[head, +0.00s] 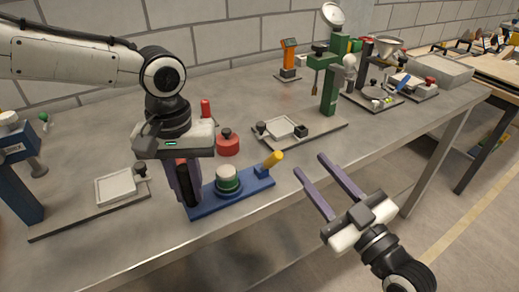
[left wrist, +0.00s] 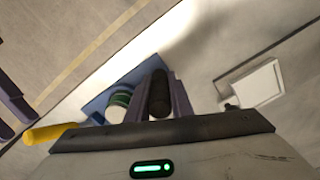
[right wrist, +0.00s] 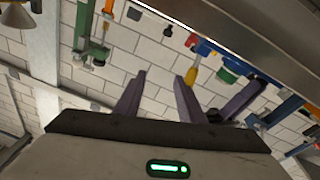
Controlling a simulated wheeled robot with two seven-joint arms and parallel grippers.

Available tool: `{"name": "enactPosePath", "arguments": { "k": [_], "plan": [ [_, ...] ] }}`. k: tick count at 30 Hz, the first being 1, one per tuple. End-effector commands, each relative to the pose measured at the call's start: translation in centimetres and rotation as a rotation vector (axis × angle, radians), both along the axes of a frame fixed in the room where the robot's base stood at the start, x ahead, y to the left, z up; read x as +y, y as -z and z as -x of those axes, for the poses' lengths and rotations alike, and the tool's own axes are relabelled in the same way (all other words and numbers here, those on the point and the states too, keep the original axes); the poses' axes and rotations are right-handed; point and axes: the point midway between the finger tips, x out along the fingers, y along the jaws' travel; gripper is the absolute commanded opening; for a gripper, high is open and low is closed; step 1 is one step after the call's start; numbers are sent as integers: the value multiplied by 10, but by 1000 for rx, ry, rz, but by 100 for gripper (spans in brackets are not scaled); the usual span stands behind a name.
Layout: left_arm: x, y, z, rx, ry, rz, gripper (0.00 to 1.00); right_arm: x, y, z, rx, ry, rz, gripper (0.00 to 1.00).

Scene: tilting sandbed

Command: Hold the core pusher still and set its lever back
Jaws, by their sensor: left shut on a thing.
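The core pusher has a blue base (head: 232,194) near the table's front edge, with a green and white round part (head: 228,178) on it. Its yellow lever (head: 273,159) sticks up at a slant at the right end; it also shows in the left wrist view (left wrist: 45,134). My left gripper (head: 188,195) points down at the base's left end, shut on a dark upright grip (left wrist: 159,95). My right gripper (head: 310,164) is open and empty, to the right of the lever and past the table edge. In the right wrist view the lever (right wrist: 193,76) appears near one finger.
A red round pot (head: 228,143) stands behind the core pusher. A white tray (head: 116,187) on a plate lies at left beside a blue stand (head: 18,175). A green press stand (head: 330,85) with another white tray (head: 280,128) is behind right. The floor in front is free.

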Motion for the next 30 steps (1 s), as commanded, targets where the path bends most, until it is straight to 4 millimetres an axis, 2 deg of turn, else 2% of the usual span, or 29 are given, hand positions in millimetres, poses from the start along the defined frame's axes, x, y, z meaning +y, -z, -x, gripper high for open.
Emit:
{"name": "enactPosePath", "arguments": {
  "k": [6,11,14,24,30],
  "plan": [
    [0,-1,-1,-2,-1,1,0,27,-11,27,168,-168,-62,36],
    [0,-1,-1,-2,-1,1,0,37,-12,30,208,-205,-73,36],
    [0,-1,-1,-2,-1,1,0,46,-13,21,209,-208,-76,36],
    [0,-1,-1,-2,-1,1,0,88,-13,-32,208,-206,-75,36],
    [0,-1,-1,-2,-1,1,0,104,-12,-52,209,-206,-72,36]
  ]
}}
